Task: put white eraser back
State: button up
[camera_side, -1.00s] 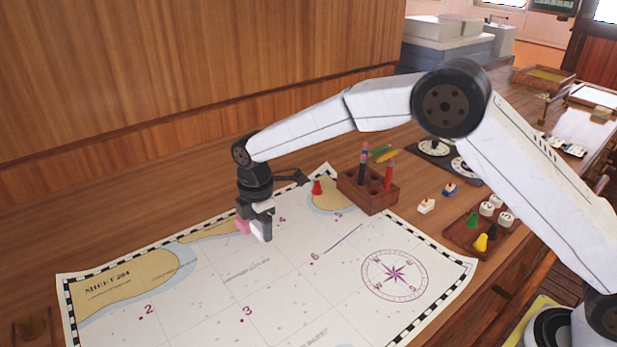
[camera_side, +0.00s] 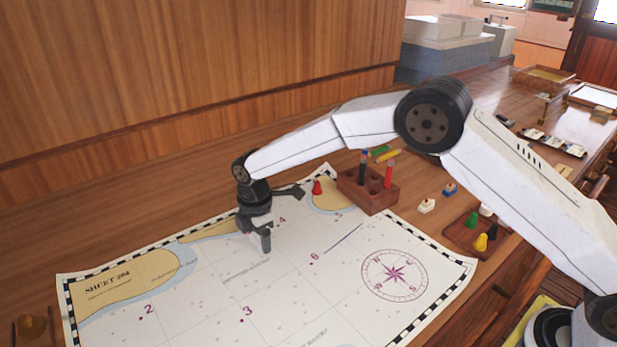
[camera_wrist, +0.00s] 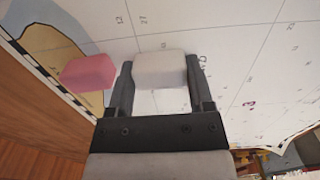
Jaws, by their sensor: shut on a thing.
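My gripper (camera_side: 256,239) is low over the chart, near its upper edge and left of the wooden pen block. In the wrist view, my gripper (camera_wrist: 160,68) is shut on the white eraser (camera_wrist: 160,71), a pale block between the two fingers. A pink block (camera_wrist: 88,73) is beside the left finger in that view, near the chart's tan land patch. In the side view, the white eraser and the pink block are hidden by my gripper. I cannot tell whether the white eraser touches the chart.
A wooden pen block (camera_side: 368,190) holds pens at the chart's upper right, with a red cone (camera_side: 317,187) beside it. A small white block (camera_side: 427,206), a blue block (camera_side: 450,190) and a tray of playing pieces (camera_side: 461,235) stand right. The chart's middle (camera_side: 285,285) is clear.

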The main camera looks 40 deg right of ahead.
jog(key=shift+f, duration=0.15)
jog(key=o, duration=0.8)
notch_tip(320, 180, up, 12)
jog(key=shift+r, duration=0.2)
dwell(0.7)
